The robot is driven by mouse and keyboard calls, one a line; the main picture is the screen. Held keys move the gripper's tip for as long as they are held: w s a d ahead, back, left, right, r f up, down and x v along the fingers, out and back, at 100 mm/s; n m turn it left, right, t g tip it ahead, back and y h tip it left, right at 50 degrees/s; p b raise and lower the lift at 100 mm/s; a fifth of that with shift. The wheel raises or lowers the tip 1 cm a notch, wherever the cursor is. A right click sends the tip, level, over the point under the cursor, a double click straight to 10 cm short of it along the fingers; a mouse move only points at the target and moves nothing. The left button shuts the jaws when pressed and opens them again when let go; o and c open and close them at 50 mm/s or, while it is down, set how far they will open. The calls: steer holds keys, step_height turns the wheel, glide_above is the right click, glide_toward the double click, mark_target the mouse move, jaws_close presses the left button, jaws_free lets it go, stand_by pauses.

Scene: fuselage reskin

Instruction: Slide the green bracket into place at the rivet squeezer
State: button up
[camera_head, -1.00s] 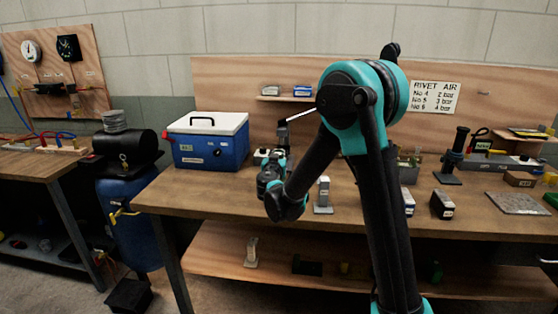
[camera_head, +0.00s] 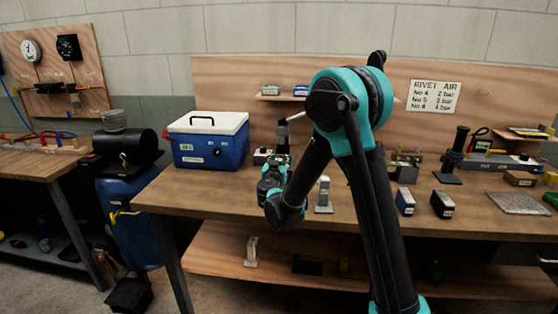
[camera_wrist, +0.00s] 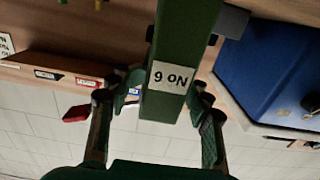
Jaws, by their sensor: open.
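In the wrist view, a green part labelled "9 ON" (camera_wrist: 170,78), which appears to be the green bracket, stands between the spread fingers of my gripper (camera_wrist: 163,98). Small gaps seem to show beside it, and I cannot tell whether either finger touches it. In the head view, my gripper (camera_head: 272,166) is at the back left of the bench, right of the blue cooler; the green part is hidden there. A dark upright tool (camera_head: 283,133) stands just behind my gripper. I cannot tell whether it is the rivet squeezer.
The blue cooler (camera_head: 211,145) is close left of my gripper and shows in the wrist view (camera_wrist: 268,62). A grey upright bracket (camera_head: 323,194) stands to its right. Small boxes (camera_head: 442,204) and a flat plate (camera_head: 516,203) lie farther right. The bench front (camera_head: 225,198) is clear.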

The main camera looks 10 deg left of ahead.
steer(key=shift+s+r, duration=0.1)
steer(key=shift+s, duration=0.1)
steer(key=s, duration=1.1)
steer(key=shift+s+a, duration=0.2)
steer(key=shift+s, duration=0.1)
